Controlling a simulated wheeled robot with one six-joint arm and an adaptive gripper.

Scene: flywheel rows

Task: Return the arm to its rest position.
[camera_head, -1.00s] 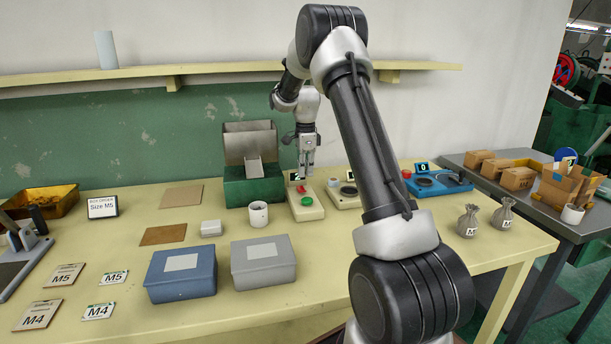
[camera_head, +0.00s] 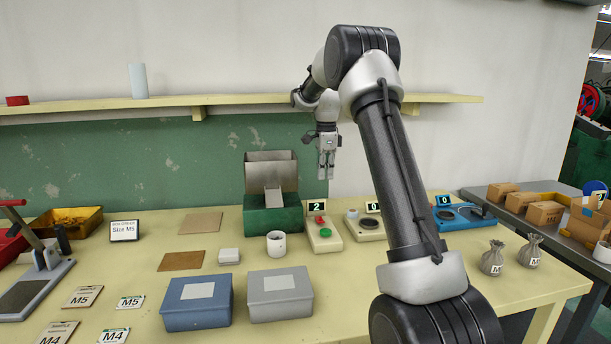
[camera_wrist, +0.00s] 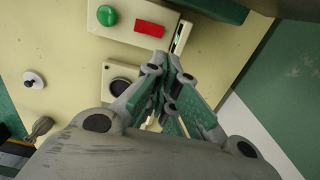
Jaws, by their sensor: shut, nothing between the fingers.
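My gripper (camera_head: 326,172) hangs at the end of my bent arm, fingers pointing down, in the head view. It is shut and empty, in the air above the back of the yellow bench (camera_head: 150,262). Below it stands a cream counter unit (camera_head: 326,241) with a green button, a red part and a display reading 2. In the wrist view my gripper's fingertips (camera_wrist: 166,62) meet, with the green button (camera_wrist: 107,15) and the red part (camera_wrist: 150,28) beyond them. No object is between the fingers.
A green hopper machine (camera_head: 272,217) stands left of the counter unit. A white cup (camera_head: 276,245), a blue box (camera_head: 197,310) and a grey box (camera_head: 280,304) are on the bench. Two grey sacks (camera_head: 491,258) stand at right. A yellow shelf (camera_head: 240,99) runs along the wall behind.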

